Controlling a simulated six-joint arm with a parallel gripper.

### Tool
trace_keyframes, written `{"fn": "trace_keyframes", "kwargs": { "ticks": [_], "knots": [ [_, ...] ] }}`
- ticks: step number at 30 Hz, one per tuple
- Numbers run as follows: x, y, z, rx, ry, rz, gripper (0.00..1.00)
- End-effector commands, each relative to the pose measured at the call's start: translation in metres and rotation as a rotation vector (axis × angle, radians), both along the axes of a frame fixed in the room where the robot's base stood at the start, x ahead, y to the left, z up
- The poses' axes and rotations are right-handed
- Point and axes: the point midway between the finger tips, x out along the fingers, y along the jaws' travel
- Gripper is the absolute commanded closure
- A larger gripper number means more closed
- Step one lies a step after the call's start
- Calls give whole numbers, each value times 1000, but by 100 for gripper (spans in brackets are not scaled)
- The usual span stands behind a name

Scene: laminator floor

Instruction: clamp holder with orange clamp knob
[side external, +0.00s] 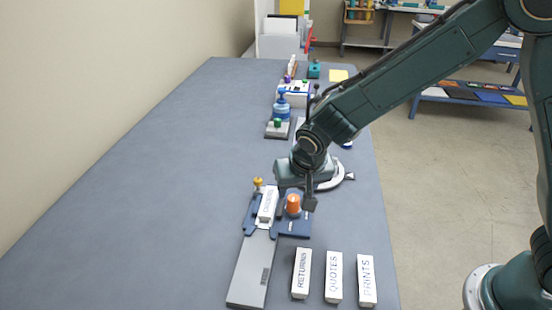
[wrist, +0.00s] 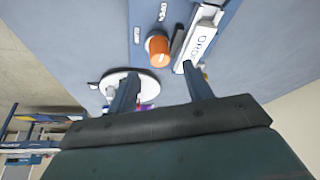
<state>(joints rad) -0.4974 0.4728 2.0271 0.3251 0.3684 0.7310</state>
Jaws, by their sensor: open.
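The orange clamp knob (side external: 293,205) stands on a blue holder (side external: 296,228) near the front of the bench. A white block (side external: 267,205) with lettering sits in the holder just left of the knob. In the wrist view, the orange knob (wrist: 158,50) lies just beyond the gap between my fingertips, beside the white block (wrist: 200,42), which reads "ORD" in part. My gripper (side external: 296,198) is open at the knob, with one finger showing on its right. In the wrist view my gripper (wrist: 160,74) holds nothing. I cannot tell whether the fingers touch the knob.
White blocks marked RETURNS (side external: 301,273), QUOTES (side external: 333,277) and PRINTS (side external: 367,280) stand in front. A grey plate (side external: 252,270) extends forward from the holder. A blue-topped item (side external: 281,107) and other tools stand farther back. The bench's left side is clear.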

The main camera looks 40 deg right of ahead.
Motion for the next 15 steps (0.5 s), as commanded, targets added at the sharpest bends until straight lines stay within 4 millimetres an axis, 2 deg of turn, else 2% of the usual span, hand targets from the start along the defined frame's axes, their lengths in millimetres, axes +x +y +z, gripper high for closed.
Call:
{"fn": "trace_keyframes", "kwargs": {
  "ticks": [6, 15],
  "knots": [
    [10, -4, -28, 0, 2, 0, 49],
    [20, -8, -52, 0, 1, 0, 49]
  ]
}}
